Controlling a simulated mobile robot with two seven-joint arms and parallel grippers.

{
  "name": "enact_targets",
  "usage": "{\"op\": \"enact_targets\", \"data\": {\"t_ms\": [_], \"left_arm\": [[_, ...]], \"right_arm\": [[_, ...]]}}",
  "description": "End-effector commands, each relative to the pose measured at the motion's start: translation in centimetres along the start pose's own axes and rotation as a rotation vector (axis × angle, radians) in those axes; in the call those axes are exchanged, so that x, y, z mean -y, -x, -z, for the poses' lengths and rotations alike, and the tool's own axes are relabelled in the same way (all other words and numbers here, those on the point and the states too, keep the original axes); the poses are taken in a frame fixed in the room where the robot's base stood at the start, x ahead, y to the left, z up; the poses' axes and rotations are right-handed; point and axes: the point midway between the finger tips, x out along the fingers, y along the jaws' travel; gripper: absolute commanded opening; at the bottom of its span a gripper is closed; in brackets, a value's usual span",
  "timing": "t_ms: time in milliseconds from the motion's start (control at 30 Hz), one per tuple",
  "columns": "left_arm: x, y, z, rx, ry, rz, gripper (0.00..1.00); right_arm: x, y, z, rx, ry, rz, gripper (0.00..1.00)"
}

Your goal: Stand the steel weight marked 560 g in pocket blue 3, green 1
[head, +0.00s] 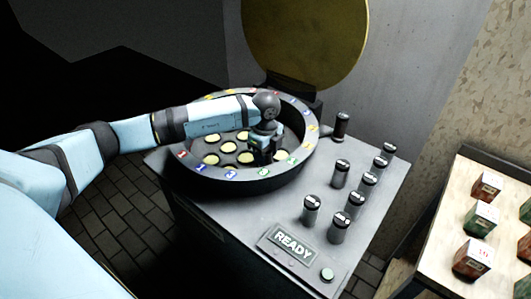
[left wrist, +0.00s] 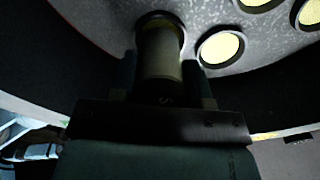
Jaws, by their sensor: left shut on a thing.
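My left gripper (head: 264,152) is inside the round dark bowl (head: 225,184), low over its floor near the right front. In the left wrist view it is shut on a steel weight (left wrist: 160,52), a dark cylinder between the two fingers. The far end of the weight meets a dark ring in the bowl floor; I cannot tell whether it is in that pocket or just above it. Its marking is not readable. Lit yellow pockets (head: 211,160) show in the floor, one also beside the weight (left wrist: 221,47). Coloured numbered tags (head: 232,174) line the rim. My right gripper is out of view.
Several dark-topped steel weights (head: 340,174) stand on the grey console right of the bowl. A READY sign (head: 292,246) and a round button (head: 327,274) are at its front. A gold disc (head: 305,40) rises behind. A tray of small boxes (head: 474,257) is at the right.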

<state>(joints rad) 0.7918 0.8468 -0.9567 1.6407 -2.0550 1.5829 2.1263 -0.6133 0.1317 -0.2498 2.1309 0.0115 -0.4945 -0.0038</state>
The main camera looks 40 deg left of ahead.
Motion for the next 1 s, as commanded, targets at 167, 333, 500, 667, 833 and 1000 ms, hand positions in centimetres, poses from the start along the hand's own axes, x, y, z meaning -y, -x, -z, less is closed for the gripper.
{"op": "enact_targets", "data": {"t_ms": [167, 333, 500, 667, 833, 1000], "left_arm": [[0.05, -0.20, 0.01, 0.000, 0.000, 0.002, 0.00], [0.05, -0.45, 0.01, 0.000, 0.000, 0.002, 0.00], [0.04, -0.69, 0.01, 0.000, 0.000, 0.002, 0.00], [0.04, -0.69, 0.01, 0.000, 0.000, 0.002, 0.69], [0.02, -0.74, 0.00, 0.000, 0.000, 0.001, 0.73], [-0.03, -0.86, 0.00, 0.000, 0.000, -0.001, 0.73]], "right_arm": [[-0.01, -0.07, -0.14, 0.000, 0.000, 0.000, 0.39], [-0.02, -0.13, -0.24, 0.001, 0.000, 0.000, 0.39], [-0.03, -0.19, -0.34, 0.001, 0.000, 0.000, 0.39], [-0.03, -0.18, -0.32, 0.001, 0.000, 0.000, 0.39], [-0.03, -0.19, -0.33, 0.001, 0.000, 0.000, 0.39], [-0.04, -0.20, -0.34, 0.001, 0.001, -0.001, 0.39]]}}
